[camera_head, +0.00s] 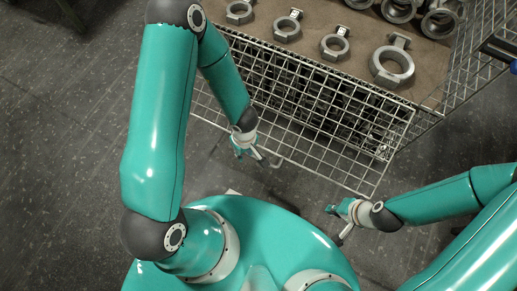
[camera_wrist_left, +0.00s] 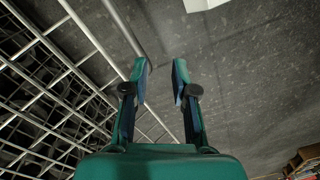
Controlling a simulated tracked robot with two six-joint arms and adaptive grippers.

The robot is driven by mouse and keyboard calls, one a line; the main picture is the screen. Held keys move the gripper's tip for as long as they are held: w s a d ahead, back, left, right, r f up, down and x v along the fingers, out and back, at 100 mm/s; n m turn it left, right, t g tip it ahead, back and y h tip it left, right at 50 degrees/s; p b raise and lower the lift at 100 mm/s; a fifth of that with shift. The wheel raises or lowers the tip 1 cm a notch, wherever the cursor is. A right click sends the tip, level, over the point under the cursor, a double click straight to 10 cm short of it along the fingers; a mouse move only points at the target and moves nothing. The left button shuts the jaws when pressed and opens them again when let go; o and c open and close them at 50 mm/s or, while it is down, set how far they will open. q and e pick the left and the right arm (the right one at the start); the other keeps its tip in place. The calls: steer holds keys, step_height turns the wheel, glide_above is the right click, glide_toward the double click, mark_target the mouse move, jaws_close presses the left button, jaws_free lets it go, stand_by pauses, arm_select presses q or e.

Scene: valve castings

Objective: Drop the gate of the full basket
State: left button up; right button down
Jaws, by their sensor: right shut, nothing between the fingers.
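The wire-mesh basket (camera_head: 428,118) stands at the upper right in the head view, with grey ring-shaped castings on a brown sheet on top and dark castings packed behind the mesh. Its gate, the mesh panel on the near side (camera_head: 330,165), appears to slope out toward me, with floor visible through its lower part. My left gripper (camera_head: 250,157) is at the near-left edge of this panel. In the left wrist view, its fingers (camera_wrist_left: 160,80) are apart, with mesh (camera_wrist_left: 50,90) close at left; contact is unclear. My right gripper (camera_head: 336,224) is shut and empty below the panel's near-right corner.
Ring castings (camera_head: 391,67) lie on the brown sheet (camera_head: 310,15). A dark bar with a blue end (camera_head: 513,67) is at the right edge. A pale object (camera_wrist_left: 203,4) lies at the top in the left wrist view.

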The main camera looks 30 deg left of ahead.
arm_select(q)
steer(key=w+d+r+n, duration=0.3)
steer(key=w+n, duration=0.2)
steer(key=n, duration=0.1)
steer(key=shift+m, duration=0.3)
steer(key=f, duration=0.7)
steer(key=s+f, duration=0.1)
steer(key=f, duration=0.3)
steer(key=shift+s+d+f, duration=0.1)
steer(key=shift+f, duration=0.2)
steer(key=shift+c, duration=0.2)
jaws_close()
